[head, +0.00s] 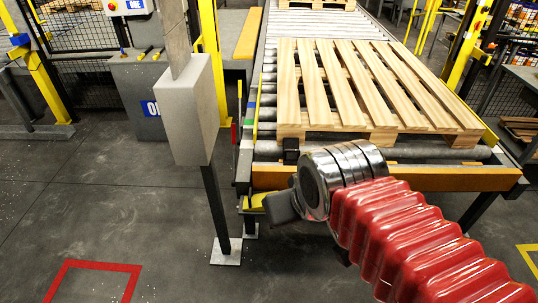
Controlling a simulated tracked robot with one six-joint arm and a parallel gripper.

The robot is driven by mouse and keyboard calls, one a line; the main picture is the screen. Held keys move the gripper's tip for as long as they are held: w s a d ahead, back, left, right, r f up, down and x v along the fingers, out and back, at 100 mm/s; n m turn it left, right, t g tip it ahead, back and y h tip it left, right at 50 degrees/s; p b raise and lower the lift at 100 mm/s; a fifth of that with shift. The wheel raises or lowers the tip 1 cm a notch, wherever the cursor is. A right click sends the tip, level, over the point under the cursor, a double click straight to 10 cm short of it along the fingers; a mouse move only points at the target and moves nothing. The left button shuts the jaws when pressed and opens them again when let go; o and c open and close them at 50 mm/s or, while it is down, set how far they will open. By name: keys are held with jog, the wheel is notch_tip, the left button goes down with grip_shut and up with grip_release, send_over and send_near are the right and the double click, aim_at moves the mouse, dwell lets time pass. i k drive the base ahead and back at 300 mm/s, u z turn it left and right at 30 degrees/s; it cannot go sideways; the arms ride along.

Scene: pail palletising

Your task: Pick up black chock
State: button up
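A small black block (291,150), which looks like the black chock, sits on the conveyor at the near left corner of the wooden pallet (345,125). My arm reaches in from the lower right, with red ribbed bellows and a silver ringed wrist. The dark end part of my gripper (281,208) shows just left of the wrist, in front of the conveyor's near end and below the chock in the picture. The wrist hides most of the gripper, so I cannot see its fingertips or whether it is open. I see no contact with the chock.
The roller conveyor (470,154) has an orange end beam (440,179) close to my wrist. A grey box on a post (190,110) stands left of it. Yellow posts and mesh fencing stand on both sides. The floor at left is clear around a red marking (100,265).

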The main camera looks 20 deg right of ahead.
aim_at(291, 150)
jog(key=u, duration=0.35)
jog(key=i, duration=1.5)
jog(key=u, duration=0.05)
